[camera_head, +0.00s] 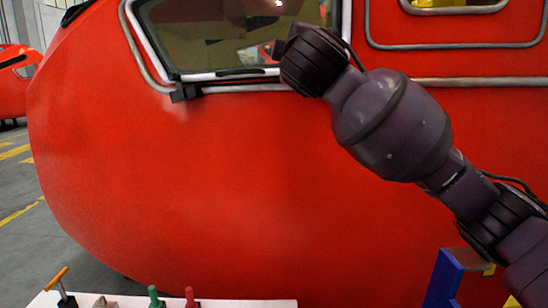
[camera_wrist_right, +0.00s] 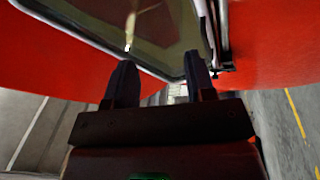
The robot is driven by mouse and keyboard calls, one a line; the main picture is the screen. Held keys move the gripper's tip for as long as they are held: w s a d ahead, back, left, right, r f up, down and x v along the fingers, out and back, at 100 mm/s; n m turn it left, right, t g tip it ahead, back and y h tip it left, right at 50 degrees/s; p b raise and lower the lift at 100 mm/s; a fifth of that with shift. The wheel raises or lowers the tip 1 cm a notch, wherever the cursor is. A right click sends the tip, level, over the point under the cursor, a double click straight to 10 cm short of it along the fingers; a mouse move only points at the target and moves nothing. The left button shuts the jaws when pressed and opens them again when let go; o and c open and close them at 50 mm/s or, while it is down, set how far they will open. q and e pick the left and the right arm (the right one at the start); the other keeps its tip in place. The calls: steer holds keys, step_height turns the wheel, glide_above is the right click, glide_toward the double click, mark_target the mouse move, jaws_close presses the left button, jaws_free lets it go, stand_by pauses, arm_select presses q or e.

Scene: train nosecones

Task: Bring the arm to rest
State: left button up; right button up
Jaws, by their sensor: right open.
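My right arm (camera_head: 392,125) reaches in from the lower right in the head view, up across the front of the red train nosecone (camera_head: 180,180). Its wrist end is in front of the lower edge of the window (camera_head: 215,40). In the right wrist view my right gripper (camera_wrist_right: 160,82) has its two dark fingers apart, with nothing between them. The nosecone's window (camera_wrist_right: 150,35) and red shell (camera_wrist_right: 60,55) are beyond the fingertips. I cannot tell the gap between the fingers and the window frame. My left arm and gripper are not in view.
A white surface (camera_head: 220,303) at the bottom of the head view holds a tool with an orange handle (camera_head: 57,278), a green handle (camera_head: 154,295) and a red handle (camera_head: 191,297). A blue part (camera_head: 444,280) stands below my right arm. Open grey floor (camera_head: 45,240) lies at left.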

steer(key=s+d+f+m+y, duration=0.1)
steer(key=d+f+m+y, duration=0.15)
steer(key=f, duration=1.05)
steer(key=s+d+f+m+g+y, duration=0.1)
steer(key=s+d+f+m, duration=0.2)
steer(key=f, duration=1)
steer(key=d+f+m+y, duration=0.25)
steer(key=d+f, duration=0.25)
steer(key=f, duration=0.7)
steer(key=s+d+f+m+g+h, duration=0.2)
steer(key=s+d+f+m, duration=0.15)
steer(key=s+f, duration=0.45)
steer(key=s+d+f+m+g+h, duration=0.1)
steer(key=s+d+f+m+h, duration=0.3)
steer(key=f, duration=0.8)
steer(key=s+d+f+g, duration=0.2)
steer(key=s+f, duration=0.4)
steer(key=s, duration=0.2)
steer(key=s+d+f+g, duration=0.2)
steer(key=s+d+f, duration=0.1)
steer(key=s+f, duration=0.3)
steer(key=s, duration=0.2)
steer(key=shift+s+f+h, duration=0.25)
steer(key=shift+s+h, duration=0.15)
steer(key=shift+n, duration=0.25)
